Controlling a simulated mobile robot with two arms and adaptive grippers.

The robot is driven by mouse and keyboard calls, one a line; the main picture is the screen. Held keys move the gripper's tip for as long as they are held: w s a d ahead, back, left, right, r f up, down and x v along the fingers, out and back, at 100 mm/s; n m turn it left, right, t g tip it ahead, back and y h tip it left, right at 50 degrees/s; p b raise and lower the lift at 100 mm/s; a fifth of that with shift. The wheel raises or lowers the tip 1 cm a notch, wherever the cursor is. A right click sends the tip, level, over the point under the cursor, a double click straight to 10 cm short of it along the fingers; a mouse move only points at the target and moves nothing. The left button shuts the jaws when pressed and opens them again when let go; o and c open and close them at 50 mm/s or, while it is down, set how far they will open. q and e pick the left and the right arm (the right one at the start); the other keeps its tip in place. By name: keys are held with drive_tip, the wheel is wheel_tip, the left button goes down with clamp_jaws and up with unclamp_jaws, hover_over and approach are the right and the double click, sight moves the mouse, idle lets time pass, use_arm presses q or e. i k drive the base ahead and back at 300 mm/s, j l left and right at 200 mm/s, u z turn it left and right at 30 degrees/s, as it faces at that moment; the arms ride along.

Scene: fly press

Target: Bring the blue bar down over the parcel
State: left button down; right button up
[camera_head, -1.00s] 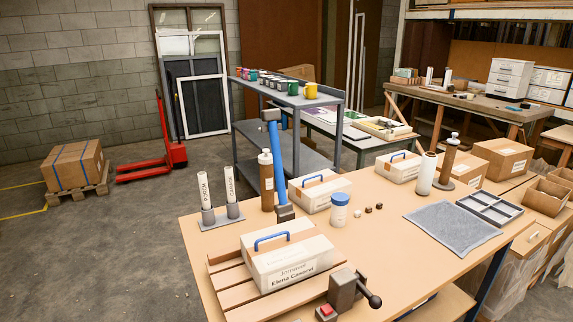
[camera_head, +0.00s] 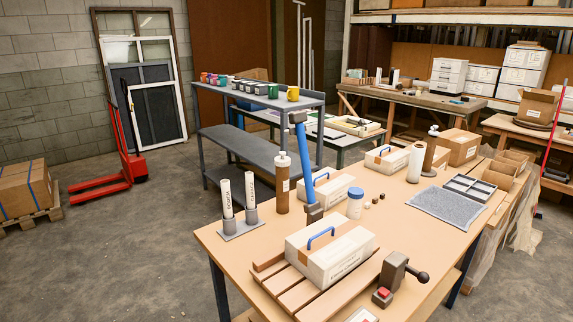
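The blue bar (camera_head: 305,165) stands nearly upright at the far side of the workbench, leaning slightly left at its top. It has a dark grey block at the top and another at its foot. The parcel (camera_head: 345,262) is a white-and-cardboard box with a blue carry handle (camera_head: 321,237) and a printed label. It sits on a brown slatted board (camera_head: 290,283) at the near end of the bench, in front of the bar's foot. The bar is apart from the parcel. Neither of my grippers is in view.
The bench (camera_head: 420,222) also holds a clamp with a black knob (camera_head: 394,275), two labelled tubes (camera_head: 238,203), a brown bottle (camera_head: 282,185), a white-and-blue jar (camera_head: 355,203), another handled box (camera_head: 326,190) and a grey mat (camera_head: 445,204). Open floor lies left of the bench.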

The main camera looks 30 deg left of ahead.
sight(298, 118)
drive_tip(key=j+z, duration=0.35)
drive_tip(key=j, duration=2.1)
drive_tip(key=i+j, duration=0.15)
drive_tip(key=j, duration=0.15)
drive_tip(key=i+j+z, duration=0.1)
drive_tip(key=j, duration=0.2)
drive_tip(key=i+j, duration=0.15)
drive_tip(key=j, duration=0.15)
drive_tip(key=i+j+z, duration=0.1)
drive_tip(key=j, duration=0.25)
drive_tip(key=i, duration=0.05)
